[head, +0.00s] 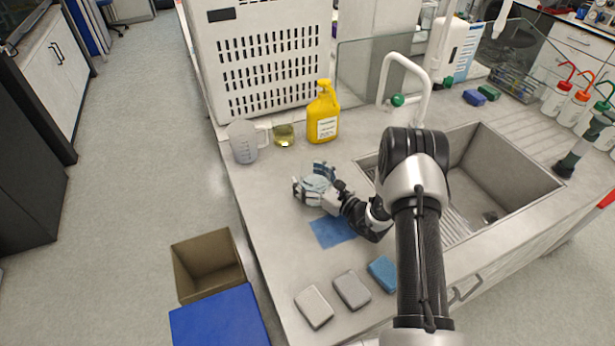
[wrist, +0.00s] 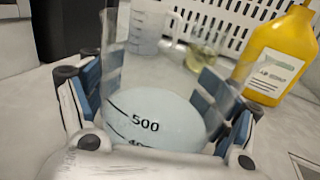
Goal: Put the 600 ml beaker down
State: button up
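The 600 ml beaker (wrist: 165,110) is clear glass with a dark "500" mark and a pale bluish content or base. It sits between the blue-padded fingers of my gripper (wrist: 165,115), which press along both its sides. In the head view my gripper (head: 317,187) is over the counter (head: 265,215), left of the sink, and mostly hides the beaker. I cannot tell whether the beaker's bottom touches the counter.
A plastic measuring jug (head: 243,142), a small beaker of yellowish liquid (head: 284,135) and a yellow pump bottle (head: 323,113) stand behind my gripper. A blue cloth (head: 332,232) lies in front. Sponges (head: 351,290) lie at the front; the sink (head: 505,170) is right.

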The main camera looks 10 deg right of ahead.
jog(key=shift+o, duration=0.9)
jog(key=shift+r, duration=0.1)
jog(key=shift+s+d, duration=0.15)
jog(key=shift+s, duration=0.05)
jog(key=p+v, duration=0.2)
jog(key=v, duration=0.9)
jog(key=shift+s, duration=0.1)
jog(key=shift+s+d, duration=0.1)
